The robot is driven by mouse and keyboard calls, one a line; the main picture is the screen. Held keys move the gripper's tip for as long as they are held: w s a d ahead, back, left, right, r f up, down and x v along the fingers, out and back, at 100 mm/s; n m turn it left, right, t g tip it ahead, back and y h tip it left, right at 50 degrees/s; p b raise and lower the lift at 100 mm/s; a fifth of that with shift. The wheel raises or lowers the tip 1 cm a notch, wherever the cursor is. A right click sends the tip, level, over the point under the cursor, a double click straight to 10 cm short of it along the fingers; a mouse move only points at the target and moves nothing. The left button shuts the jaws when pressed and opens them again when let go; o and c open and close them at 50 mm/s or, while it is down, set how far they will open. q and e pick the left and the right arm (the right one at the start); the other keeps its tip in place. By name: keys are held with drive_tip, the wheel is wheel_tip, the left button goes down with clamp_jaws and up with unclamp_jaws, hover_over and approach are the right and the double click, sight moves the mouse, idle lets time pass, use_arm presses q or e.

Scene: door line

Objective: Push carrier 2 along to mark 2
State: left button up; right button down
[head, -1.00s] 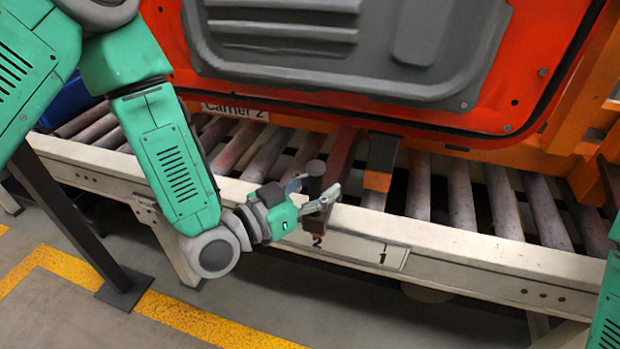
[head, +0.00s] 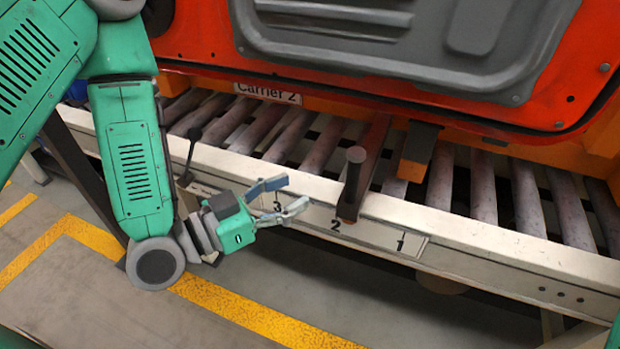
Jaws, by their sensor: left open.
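Carrier 2 is an orange frame bearing a red door panel (head: 560,75); its white label (head: 268,92) reads "Carrier 2". It stands on the roller conveyor. An orange-tipped dark tab (head: 416,150) hangs from its lower edge, over the rollers between marks 2 and 1 or close to 1. Marks 3, 2 (head: 335,223) and 1 are on a plate on the front rail. A dark bar with a capped upright post (head: 352,178) crosses the rail at mark 2. My left gripper (head: 295,195) is open and empty in front of the rail near mark 3, left of the post. My right gripper is out of view.
The cream front rail (head: 480,230) runs across the picture. A small dark lever (head: 191,150) stands at the rail to the left, beside my left forearm. The floor in front is clear, with yellow lines (head: 250,315).

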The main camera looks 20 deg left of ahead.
use_arm(q)
drive_tip(key=shift+s+a, duration=0.3)
drive_tip(key=shift+s, duration=0.15)
drive_tip(key=b, duration=0.3)
approach(348, 173)
drive_tip(key=x, duration=0.2)
drive_tip(key=b+x, duration=0.1)
drive_tip(key=x, duration=0.8)
drive_tip(key=shift+w+d, duration=0.1)
drive_tip(key=shift+d, duration=0.05)
clamp_jaws()
